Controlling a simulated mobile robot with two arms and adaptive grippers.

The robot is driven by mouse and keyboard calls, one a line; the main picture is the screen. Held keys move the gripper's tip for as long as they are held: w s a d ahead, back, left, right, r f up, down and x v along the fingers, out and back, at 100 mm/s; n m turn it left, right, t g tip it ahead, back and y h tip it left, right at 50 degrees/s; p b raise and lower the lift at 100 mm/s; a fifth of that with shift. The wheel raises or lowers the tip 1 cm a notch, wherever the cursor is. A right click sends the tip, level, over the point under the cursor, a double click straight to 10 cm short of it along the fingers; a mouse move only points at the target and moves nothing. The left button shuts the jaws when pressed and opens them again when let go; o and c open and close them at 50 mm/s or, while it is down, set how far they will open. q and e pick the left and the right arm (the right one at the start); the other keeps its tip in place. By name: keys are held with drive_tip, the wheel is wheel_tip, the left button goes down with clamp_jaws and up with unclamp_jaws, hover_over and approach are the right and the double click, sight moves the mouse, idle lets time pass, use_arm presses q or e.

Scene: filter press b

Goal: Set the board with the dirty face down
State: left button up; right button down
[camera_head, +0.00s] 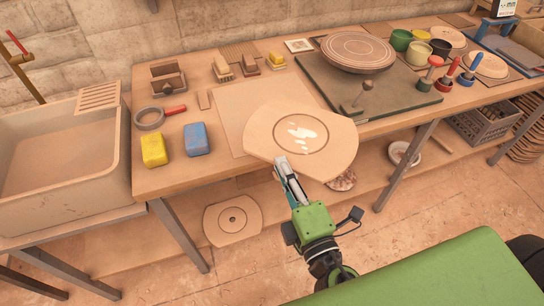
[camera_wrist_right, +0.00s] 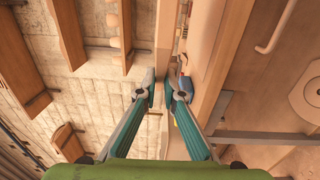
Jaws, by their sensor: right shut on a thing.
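The board (camera_head: 335,150) is a pale wooden disc with two straight-cut sides. In the head view its upward face shows white smears inside a dark ring, so the dirty face is up. My right gripper (camera_head: 281,161) is shut on its near edge and holds it roughly flat by the front edge of the worktable (camera_head: 160,180). Whether the board touches the table I cannot tell. In the right wrist view the fingers (camera_wrist_right: 163,92) are close together, with a thin edge-on strip between them. The board's underside is hidden. My left gripper is not in view.
A pale square sheet (camera_head: 232,110) lies behind the board. Yellow (camera_head: 154,149) and blue (camera_head: 196,139) sponges lie left of it. A dark slab (camera_head: 325,85) carries a round wooden disc (camera_head: 357,50). A sink (camera_head: 60,150) stands left; another board (camera_head: 233,220) is below the table.

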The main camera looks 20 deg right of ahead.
use_arm(q)
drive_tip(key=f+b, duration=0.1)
drive_tip(key=b, duration=0.1)
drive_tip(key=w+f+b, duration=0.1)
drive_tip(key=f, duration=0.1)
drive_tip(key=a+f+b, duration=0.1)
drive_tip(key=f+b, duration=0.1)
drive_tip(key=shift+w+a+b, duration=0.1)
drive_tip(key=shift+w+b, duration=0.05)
drive_tip(key=shift+b, duration=0.15)
use_arm(e)
drive_tip(key=w+f, duration=0.9)
drive_tip(key=f, duration=0.1)
drive_tip(key=shift+f, duration=0.35)
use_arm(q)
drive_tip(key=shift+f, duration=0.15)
use_arm(e)
drive_tip(key=shift+f, duration=0.2)
drive_tip(key=c, duration=2.2)
unclamp_jaws()
drive_tip(key=shift+o, duration=0.2)
drive_tip(key=shift+s, duration=0.1)
